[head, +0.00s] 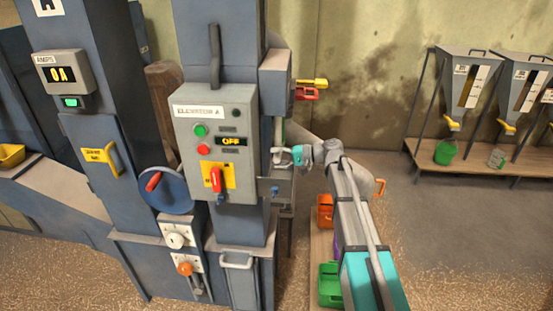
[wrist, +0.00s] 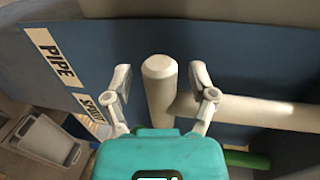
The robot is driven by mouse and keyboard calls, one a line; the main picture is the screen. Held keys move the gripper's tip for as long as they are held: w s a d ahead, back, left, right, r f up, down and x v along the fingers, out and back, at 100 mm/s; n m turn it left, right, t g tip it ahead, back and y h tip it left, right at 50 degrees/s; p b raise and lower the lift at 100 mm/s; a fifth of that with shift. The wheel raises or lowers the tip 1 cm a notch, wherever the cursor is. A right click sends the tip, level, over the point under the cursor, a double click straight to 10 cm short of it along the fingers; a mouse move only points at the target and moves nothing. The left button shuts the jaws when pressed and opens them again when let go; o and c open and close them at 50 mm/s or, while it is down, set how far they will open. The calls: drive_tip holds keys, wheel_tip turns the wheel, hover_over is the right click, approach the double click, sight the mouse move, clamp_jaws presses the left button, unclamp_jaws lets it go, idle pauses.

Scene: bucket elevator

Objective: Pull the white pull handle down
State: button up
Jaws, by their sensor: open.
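A white rounded post with a faceted end, seemingly the white pull handle (wrist: 159,75), stands between the fingers of my gripper (wrist: 160,85) in the wrist view. A pale bar (wrist: 250,110) runs right from it. The fingers are open, one on each side of the post, with gaps visible on both sides. In the head view my gripper (head: 297,156) is at the right side of the grey elevator column, beside a pale upright piece (head: 278,131) that may be the same handle. My gripper partly hides that area.
Red and yellow handles (head: 311,89) stick out above my gripper. An orange bin (head: 325,211) and a green bin (head: 329,285) stand below. A bench with hoppers (head: 470,80) is at the right. Open floor lies between.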

clamp_jaws()
wheel_tip(320, 180, down, 7)
drive_tip(key=b, duration=0.7)
drive_tip(key=shift+s+f, duration=0.15)
drive_tip(key=shift+f, duration=0.05)
idle(0.4)
drive_tip(key=shift+c, duration=2)
unclamp_jaws()
drive_tip(key=o, duration=0.4)
